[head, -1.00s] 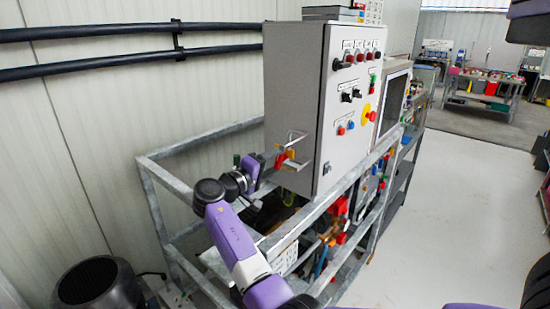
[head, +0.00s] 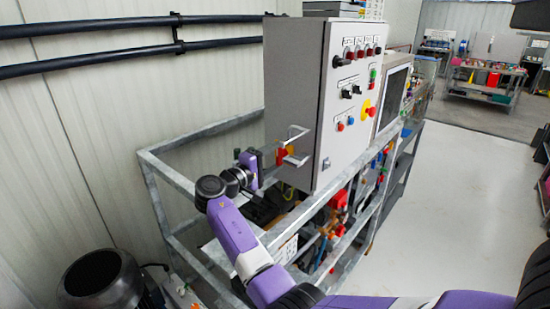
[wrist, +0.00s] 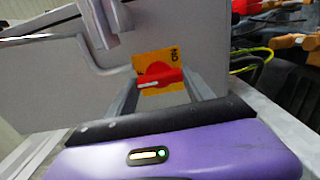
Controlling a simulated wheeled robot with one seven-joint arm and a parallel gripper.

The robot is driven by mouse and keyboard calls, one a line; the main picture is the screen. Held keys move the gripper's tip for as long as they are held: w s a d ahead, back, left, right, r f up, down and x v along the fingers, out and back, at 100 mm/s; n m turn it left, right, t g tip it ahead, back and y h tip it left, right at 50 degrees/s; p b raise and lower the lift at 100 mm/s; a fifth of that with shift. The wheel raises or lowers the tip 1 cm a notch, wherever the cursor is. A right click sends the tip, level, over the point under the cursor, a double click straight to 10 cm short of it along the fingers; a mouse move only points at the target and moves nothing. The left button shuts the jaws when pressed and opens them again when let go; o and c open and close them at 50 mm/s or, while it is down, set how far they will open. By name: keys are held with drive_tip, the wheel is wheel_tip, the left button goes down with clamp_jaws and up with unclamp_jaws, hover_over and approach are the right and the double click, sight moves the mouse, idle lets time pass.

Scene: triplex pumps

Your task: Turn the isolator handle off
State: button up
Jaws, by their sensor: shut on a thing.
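The isolator handle (wrist: 158,82) is a red knob with a pale stripe on a square yellow plate (wrist: 152,62). In the wrist view its bar lies roughly level, and a short black marking shows at the plate's upper right. The handle also shows small in the head view (head: 282,157), on the left side of the grey cabinet (head: 292,80). My gripper (wrist: 160,86) has a finger on each side of the handle and is shut on it. In the head view my gripper (head: 272,158) reaches the handle from the left; the fingertips are too small to make out.
Metal bracket handles (head: 296,134) stick out from the cabinet side close to my gripper. A galvanised frame rail (head: 190,190) runs below and around my arm. A dark motor (head: 98,280) stands at lower left. The floor at right (head: 440,200) is clear.

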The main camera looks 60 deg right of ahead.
drive_tip(key=o, duration=1.4)
drive_tip(key=shift+c, duration=0.2)
drive_tip(key=shift+a, duration=0.1)
drive_tip(key=b+v, duration=0.2)
drive_tip(key=v, duration=0.5)
drive_tip(key=shift+w+a, duration=0.15)
drive_tip(key=shift+a, duration=0.2)
